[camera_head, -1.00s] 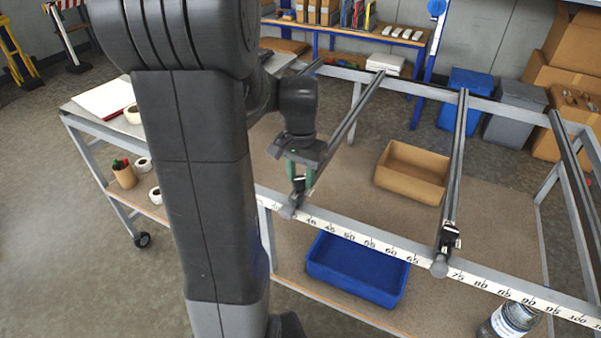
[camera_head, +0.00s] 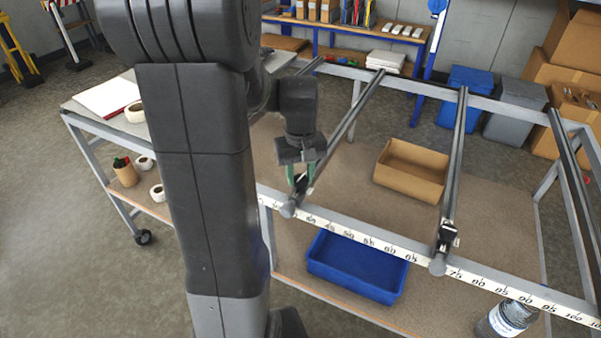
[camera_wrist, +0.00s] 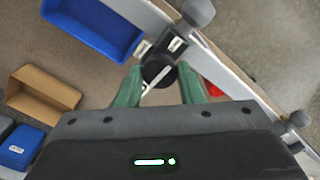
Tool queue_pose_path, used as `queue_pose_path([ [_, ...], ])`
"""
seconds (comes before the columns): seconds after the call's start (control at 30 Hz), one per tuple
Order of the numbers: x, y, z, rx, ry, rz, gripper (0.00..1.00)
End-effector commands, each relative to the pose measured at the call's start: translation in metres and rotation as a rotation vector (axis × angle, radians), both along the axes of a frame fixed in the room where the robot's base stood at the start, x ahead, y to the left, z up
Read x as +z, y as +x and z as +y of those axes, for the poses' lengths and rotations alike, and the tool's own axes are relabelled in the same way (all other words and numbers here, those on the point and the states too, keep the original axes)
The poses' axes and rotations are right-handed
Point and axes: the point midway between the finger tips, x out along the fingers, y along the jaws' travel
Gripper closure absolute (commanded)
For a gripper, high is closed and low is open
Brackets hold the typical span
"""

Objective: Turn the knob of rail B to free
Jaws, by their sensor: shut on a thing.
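My gripper (camera_head: 300,180) is at the near end of a dark rail (camera_head: 343,135), close to the front bar. In the wrist view its green fingers (camera_wrist: 161,83) are shut on a round black knob (camera_wrist: 157,70). The knob has a white pointer line, which runs slantwise between the fingers, down and to the left in the picture. Small black and white labels (camera_wrist: 175,44) sit beside the knob; I cannot read them. The rail's letter does not show, so I cannot tell from the pictures that it is rail B. A grey rounded end cap (camera_head: 289,210) is just in front.
Another rail (camera_head: 456,160) with its own clamp (camera_head: 447,236) stands to the right, and a further rail (camera_head: 578,190) at the far right. A numbered scale (camera_head: 345,230) runs along the front bar. A blue bin (camera_head: 357,268), cardboard tray (camera_head: 411,171) and bottle (camera_head: 507,318) are below.

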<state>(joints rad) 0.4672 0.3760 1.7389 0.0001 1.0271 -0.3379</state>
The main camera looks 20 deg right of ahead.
Motion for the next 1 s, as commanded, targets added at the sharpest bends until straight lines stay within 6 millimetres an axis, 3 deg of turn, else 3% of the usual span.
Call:
queue_pose_path([
  [0.67,0.0009,0.0004,-0.0005,0.067,-0.002,-0.002,0.89],
  [0.7,0.0009,0.0004,-0.0005,0.067,-0.002,-0.002,0.64],
  [0.8,0.0008,0.0004,-0.0003,0.067,-0.001,-0.002,0.44],
  [1.0,0.0004,0.0002,-0.0002,0.066,-0.001,-0.001,0.44],
])
